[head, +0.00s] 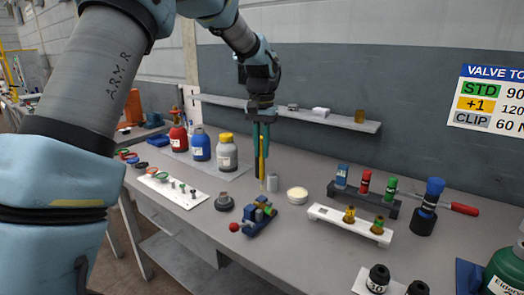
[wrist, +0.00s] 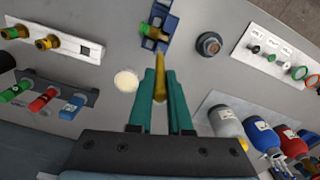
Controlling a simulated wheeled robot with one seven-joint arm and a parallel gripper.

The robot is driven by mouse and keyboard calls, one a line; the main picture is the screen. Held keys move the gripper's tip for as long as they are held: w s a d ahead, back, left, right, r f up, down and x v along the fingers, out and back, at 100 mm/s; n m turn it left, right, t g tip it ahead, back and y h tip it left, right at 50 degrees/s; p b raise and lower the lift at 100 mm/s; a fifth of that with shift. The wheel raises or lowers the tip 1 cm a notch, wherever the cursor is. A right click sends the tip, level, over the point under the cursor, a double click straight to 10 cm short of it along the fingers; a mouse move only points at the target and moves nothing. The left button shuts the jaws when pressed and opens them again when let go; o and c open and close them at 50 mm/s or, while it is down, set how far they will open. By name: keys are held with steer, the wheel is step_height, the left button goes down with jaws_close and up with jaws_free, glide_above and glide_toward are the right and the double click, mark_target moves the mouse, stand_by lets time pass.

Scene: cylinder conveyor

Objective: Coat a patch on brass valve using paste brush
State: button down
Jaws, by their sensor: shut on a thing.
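My gripper (head: 261,135) is shut on a slim yellow brush (head: 262,162). In the wrist view the brush (wrist: 160,82) shows between the teal fingers (wrist: 160,85). A blue vise (head: 259,217) sits just in front, with what looks like a brass valve with a green end (wrist: 153,32) in it. The brush's tip is hard to make out.
A white rack (head: 330,214) with two brass fittings and a dark rack (head: 382,205) with coloured valves stand to the right. Several bottles (head: 227,154) and a white parts board (head: 160,188) are to the left. A dark round part (head: 224,202) lies near the vise.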

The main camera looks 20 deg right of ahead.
steer(key=shift+r+p, duration=1.4)
steer(key=shift+r, duration=0.95)
steer(key=shift+s+a+f+b, duration=0.1)
steer(key=shift+f+b, duration=0.05)
steer(key=shift+b, duration=0.25)
steer(key=shift+a, duration=0.15)
steer(key=shift+b, duration=0.35)
